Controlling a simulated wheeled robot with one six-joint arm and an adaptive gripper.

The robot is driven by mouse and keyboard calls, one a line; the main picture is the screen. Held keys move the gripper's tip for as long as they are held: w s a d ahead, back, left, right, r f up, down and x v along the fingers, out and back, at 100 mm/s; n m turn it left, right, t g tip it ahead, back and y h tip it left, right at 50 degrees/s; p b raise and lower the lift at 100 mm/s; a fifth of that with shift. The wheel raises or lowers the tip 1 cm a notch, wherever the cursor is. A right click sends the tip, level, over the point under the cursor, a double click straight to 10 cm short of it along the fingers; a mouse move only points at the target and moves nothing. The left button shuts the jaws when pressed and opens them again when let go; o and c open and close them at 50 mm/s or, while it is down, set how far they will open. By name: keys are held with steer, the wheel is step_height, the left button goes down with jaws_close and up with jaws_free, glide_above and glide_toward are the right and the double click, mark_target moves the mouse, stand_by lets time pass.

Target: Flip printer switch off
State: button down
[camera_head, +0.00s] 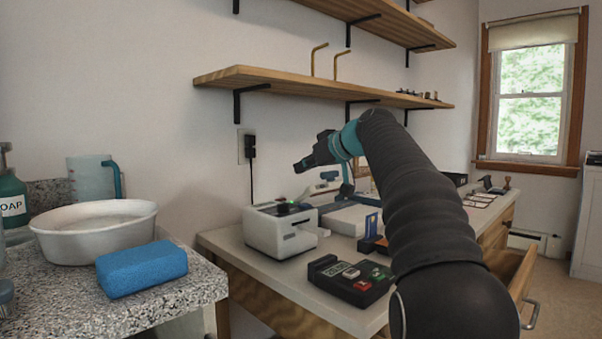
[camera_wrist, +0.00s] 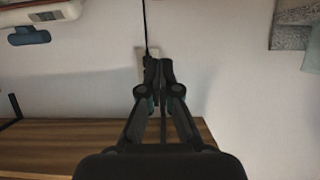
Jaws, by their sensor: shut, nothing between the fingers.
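The printer (camera_head: 280,232) is a small white box with a slot in its front, standing at the left end of the workbench. A dark switch with a green spot (camera_head: 284,207) sits on its top; I cannot tell its position. My gripper (camera_head: 298,168) is shut and empty, above and a little right of the switch, clearly apart from it. In the wrist view my gripper (camera_wrist: 158,62) has its fingertips together in front of the wall. The printer's switch is not clear in that view.
A wall outlet with a black plug (camera_head: 250,146) and cord is behind the printer. A black keypad box (camera_head: 350,280) with coloured buttons lies in front on the workbench (camera_head: 235,238). A wooden shelf (camera_head: 300,84) hangs above my gripper. A blue sponge (camera_head: 142,268) lies on the stone counter at left.

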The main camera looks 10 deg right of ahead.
glide_above(280, 199)
steer(key=d, duration=0.1)
steer(key=f, duration=0.3)
steer(key=shift+s+d, duration=0.15)
steer(key=shift+s, duration=0.05)
step_height(280, 199, down, 2)
steer(key=shift+f+b, duration=0.15)
steer(key=shift+b, duration=0.15)
steer(key=shift+s+d+f+b, duration=0.1)
steer(key=shift+f+b, duration=0.05)
steer(key=shift+f, duration=0.35)
steer(key=shift+s+f+b, duration=0.1)
steer(key=shift+f+b, duration=0.05)
steer(key=shift+f, duration=0.3)
steer(key=shift+s+d+f+b, duration=0.1)
steer(key=shift+f+b, duration=0.45)
steer(key=shift+b, duration=0.1)
steer(key=shift+r, duration=0.2)
steer(key=shift+r+p, duration=0.1)
steer(key=shift+p, duration=0.2)
steer(key=shift+r+p, duration=0.6)
steer(key=shift+r, duration=0.15)
